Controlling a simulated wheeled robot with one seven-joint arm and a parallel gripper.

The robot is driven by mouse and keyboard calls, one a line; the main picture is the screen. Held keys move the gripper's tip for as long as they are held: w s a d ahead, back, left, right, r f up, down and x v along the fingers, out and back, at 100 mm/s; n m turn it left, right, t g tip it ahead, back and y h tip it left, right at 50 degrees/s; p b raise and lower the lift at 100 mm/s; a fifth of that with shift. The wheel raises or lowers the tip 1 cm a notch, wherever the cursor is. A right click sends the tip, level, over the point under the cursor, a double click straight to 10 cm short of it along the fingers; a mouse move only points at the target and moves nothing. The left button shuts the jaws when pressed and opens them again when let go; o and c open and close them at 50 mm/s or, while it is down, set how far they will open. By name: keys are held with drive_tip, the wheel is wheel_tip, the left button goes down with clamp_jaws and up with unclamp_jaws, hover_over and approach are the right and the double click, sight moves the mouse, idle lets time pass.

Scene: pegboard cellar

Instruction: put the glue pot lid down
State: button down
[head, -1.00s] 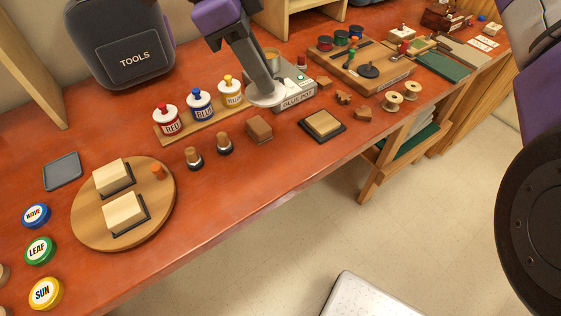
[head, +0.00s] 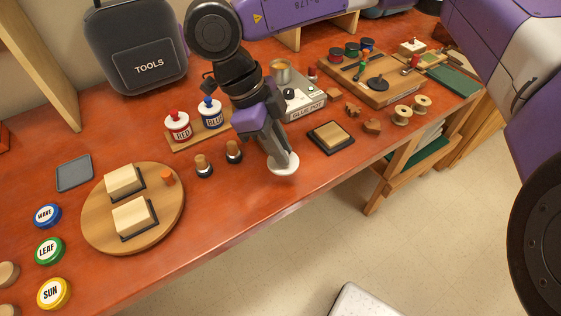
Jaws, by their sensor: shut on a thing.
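My gripper (head: 274,148) is shut on the glue pot lid (head: 285,165), a pale round disc. The lid is over the bare front part of the bench, left of the dark pad with a tan block. I cannot tell whether it touches the bench top. The glue pot (head: 281,73) stands uncovered at the back, on the grey base labelled GLUE POT (head: 308,107), with amber colour showing inside. My arm hides part of that base and the yellow paint pot.
Two stampers (head: 203,166) stand left of my gripper. The tan block on its dark pad (head: 330,135) is to the right. The round wooden board (head: 170,222) is further left. Bare bench (head: 235,205) lies along the front edge (head: 262,220).

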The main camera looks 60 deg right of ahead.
drive_tip(key=shift+f, duration=2.6)
drive_tip(key=shift+f, duration=0.15)
drive_tip(key=c, duration=1.4)
unclamp_jaws()
drive_tip(key=shift+o, duration=0.2)
